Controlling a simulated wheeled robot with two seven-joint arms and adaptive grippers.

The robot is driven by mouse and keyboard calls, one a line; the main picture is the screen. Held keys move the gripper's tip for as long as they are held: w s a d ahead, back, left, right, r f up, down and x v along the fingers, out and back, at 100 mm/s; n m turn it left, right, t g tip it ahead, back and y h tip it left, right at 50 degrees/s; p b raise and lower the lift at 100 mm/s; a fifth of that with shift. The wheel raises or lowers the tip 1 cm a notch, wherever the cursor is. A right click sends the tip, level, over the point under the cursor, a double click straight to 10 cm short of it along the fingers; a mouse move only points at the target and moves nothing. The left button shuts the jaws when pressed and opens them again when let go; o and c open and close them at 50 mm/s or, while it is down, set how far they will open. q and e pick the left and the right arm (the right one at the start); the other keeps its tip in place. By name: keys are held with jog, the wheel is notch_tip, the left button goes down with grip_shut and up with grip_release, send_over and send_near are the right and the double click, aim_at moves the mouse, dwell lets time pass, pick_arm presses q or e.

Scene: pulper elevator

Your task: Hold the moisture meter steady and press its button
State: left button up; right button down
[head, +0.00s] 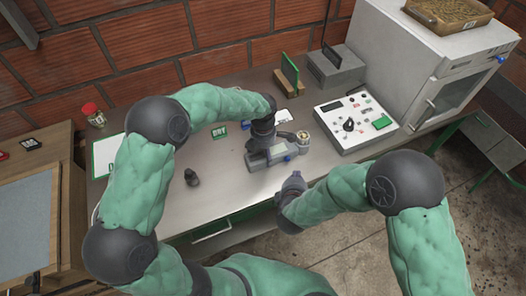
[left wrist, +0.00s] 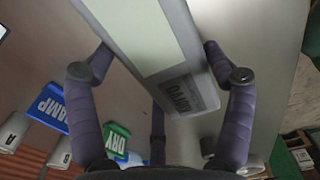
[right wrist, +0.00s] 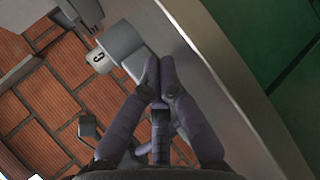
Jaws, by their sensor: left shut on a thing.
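The moisture meter (head: 256,161), a grey box with a bluish display, is on the steel table in the head view. My left gripper (head: 264,138) comes down on it from above and is shut on it. In the left wrist view the fingers lie on both sides of the meter's grey body (left wrist: 176,22), which has a pale panel and a lettered label.
A cup of grain (head: 304,137) stands just right of the meter. A control box (head: 345,122) and a white oven (head: 420,75) are farther right. The table's left middle is clear.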

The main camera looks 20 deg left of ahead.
aim_at(292, 159)
pick_arm(q)
jog(key=shift+s+f, duration=0.15)
pick_arm(e)
jog(key=shift+w+a, duration=0.85)
jog(key=shift+w, duration=0.25)
dwell(0.6)
jog(key=shift+w+a, duration=0.25)
jog(key=shift+w, duration=0.1)
jog(key=shift+w+a, duration=0.25)
jog(key=shift+w, duration=0.1)
dwell(0.9)
jog(key=shift+s+d, duration=0.55)
jog(key=shift+s, duration=0.15)
jog(key=shift+s+d, duration=0.9)
jog(key=shift+s, duration=0.3)
jog(key=shift+s+d, duration=0.9)
jog(key=shift+s, duration=0.3)
